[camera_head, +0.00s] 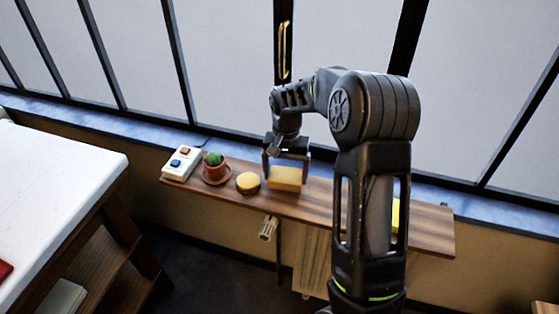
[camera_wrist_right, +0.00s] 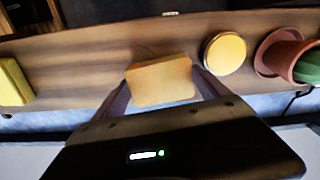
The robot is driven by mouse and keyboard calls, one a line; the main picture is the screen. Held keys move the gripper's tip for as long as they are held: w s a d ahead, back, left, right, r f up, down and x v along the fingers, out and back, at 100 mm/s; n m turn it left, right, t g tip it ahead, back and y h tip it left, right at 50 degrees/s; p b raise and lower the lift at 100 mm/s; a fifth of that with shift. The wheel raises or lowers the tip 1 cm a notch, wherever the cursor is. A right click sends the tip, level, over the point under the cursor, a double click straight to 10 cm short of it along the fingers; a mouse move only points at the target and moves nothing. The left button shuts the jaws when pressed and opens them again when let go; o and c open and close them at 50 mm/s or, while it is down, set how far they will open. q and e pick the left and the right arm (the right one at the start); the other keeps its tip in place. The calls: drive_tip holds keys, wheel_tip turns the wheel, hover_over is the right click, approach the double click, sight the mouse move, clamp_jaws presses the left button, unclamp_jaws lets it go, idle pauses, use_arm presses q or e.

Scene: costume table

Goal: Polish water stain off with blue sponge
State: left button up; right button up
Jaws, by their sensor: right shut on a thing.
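My right gripper (camera_head: 287,158) reaches down over the wooden shelf (camera_head: 430,226) below the window. It is shut on an orange-yellow, sponge-like block (camera_head: 286,178), with one finger on each side. In the right wrist view the block (camera_wrist_right: 160,82) sits between the two fingers, at or just above the shelf; I cannot tell whether it touches. I see no blue sponge and make out no water stain. My left gripper is not in view.
A round yellow-topped tin (camera_head: 248,183), a potted cactus (camera_head: 215,167) and a white box with two buttons (camera_head: 181,163) stand left of the block. A yellow block (camera_head: 396,214) is partly behind my right arm. A white-topped table (camera_head: 60,180) stands at left.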

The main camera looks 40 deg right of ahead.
drive_tip(key=shift+s+r, duration=0.1)
drive_tip(key=shift+r, duration=0.55)
drive_tip(key=shift+r+p, duration=0.7)
drive_tip(key=shift+p, duration=0.1)
drive_tip(key=shift+r+p, duration=0.9)
drive_tip(key=shift+r, duration=0.45)
